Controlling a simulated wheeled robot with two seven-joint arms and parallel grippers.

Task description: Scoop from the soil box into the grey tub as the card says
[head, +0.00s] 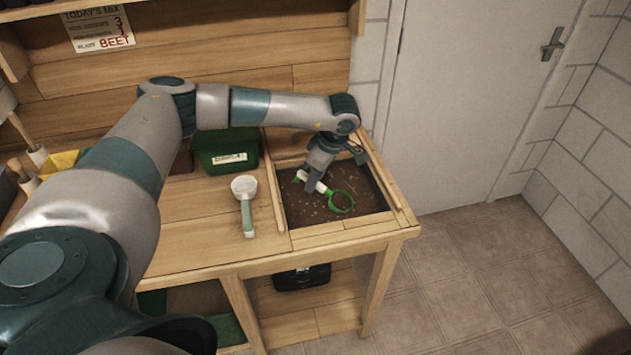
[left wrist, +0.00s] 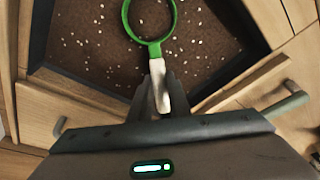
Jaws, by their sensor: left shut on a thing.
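The soil box (head: 300,215) is a dark-walled bin of brown soil with pale specks, set into the right end of the bench. My left gripper (head: 312,185) is over it, shut on the white handle of a green-rimmed scoop (head: 341,201). In the left wrist view the scoop's green rim (left wrist: 125,18) is over the soil; brown shows inside it, and I cannot tell whether it holds soil. The card (head: 98,27) on the back board reads "TODAY'S MIX" and "BEET"; its smaller lines are hard to read. I cannot make out the grey tub. My right gripper is not in view.
A white scoop with a pale green handle (head: 246,218) lies on the bench left of the soil box. A dark green labelled bin (head: 228,152) stands behind it. A black container (head: 302,277) is on the lower shelf. My left arm hides much of the bench's left side.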

